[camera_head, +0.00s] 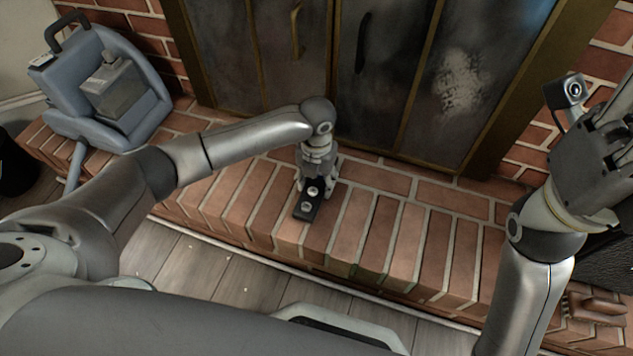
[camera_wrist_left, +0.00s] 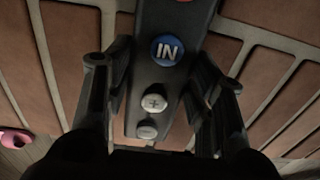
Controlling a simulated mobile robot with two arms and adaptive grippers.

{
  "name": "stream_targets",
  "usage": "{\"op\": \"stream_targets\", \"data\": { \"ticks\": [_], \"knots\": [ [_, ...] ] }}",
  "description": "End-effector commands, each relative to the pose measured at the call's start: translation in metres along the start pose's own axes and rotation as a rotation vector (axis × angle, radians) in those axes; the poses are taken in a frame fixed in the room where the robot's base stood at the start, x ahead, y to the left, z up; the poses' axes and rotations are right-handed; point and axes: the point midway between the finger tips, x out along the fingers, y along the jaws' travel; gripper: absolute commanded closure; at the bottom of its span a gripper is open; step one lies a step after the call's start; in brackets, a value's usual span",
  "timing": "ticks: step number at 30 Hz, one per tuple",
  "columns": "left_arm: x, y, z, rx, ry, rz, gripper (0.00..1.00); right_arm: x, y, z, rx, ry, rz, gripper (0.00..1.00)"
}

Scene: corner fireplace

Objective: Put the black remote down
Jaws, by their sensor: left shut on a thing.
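The black remote (camera_head: 306,209) is at the brick hearth (camera_head: 352,222), near its front edge, below the fireplace doors. My left gripper (camera_head: 318,184) points down and is shut on the remote, hiding its far part in the head view. In the left wrist view the remote (camera_wrist_left: 172,22) lies between the two fingers of my left gripper (camera_wrist_left: 158,88); a blue "IN" button and plus and minus buttons show. Bricks lie close beneath it; I cannot tell whether it touches them. My right gripper (camera_head: 597,145) is raised at the right; its finger opening is unclear.
A blue-grey machine (camera_head: 105,88) stands at the hearth's left end. Dark fireplace doors (camera_head: 385,75) rise behind the hearth. A brown brush-like object (camera_head: 597,308) lies at lower right. Bare bricks are free right of the remote. A pink object (camera_wrist_left: 14,141) shows in the wrist view.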

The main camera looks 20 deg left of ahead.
Motion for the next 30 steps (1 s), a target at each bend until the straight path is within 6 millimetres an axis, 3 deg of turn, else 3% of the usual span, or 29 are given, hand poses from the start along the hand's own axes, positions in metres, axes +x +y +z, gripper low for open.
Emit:
{"op": "stream_targets", "data": {
  "ticks": [7, 8, 12, 23, 27, 30],
  "knots": [
    [0.002, 0.000, 0.000, 0.000, 0.000, 0.000, 0.78, 0.000, 0.000, 0.000, 0.000, -0.002, 0.001, 0.60],
    [0.003, 0.000, 0.000, 0.000, 0.000, 0.000, 0.48, 0.000, 0.000, 0.000, 0.000, -0.002, 0.001, 0.60],
    [0.003, 0.000, 0.000, 0.000, 0.000, 0.000, 0.30, 0.000, 0.000, 0.000, 0.001, -0.002, 0.001, 0.60],
    [0.001, 0.000, 0.000, 0.000, 0.000, 0.000, 0.29, -0.001, 0.000, 0.000, 0.001, -0.002, 0.001, 0.60],
    [-0.013, 0.000, 0.000, 0.000, -0.001, -0.001, 0.29, 0.005, 0.001, 0.001, 0.001, -0.005, 0.003, 0.60],
    [-0.029, 0.000, 0.001, 0.000, -0.002, -0.001, 0.29, -0.004, 0.003, 0.006, 0.006, -0.052, 0.017, 0.60]
  ]
}}
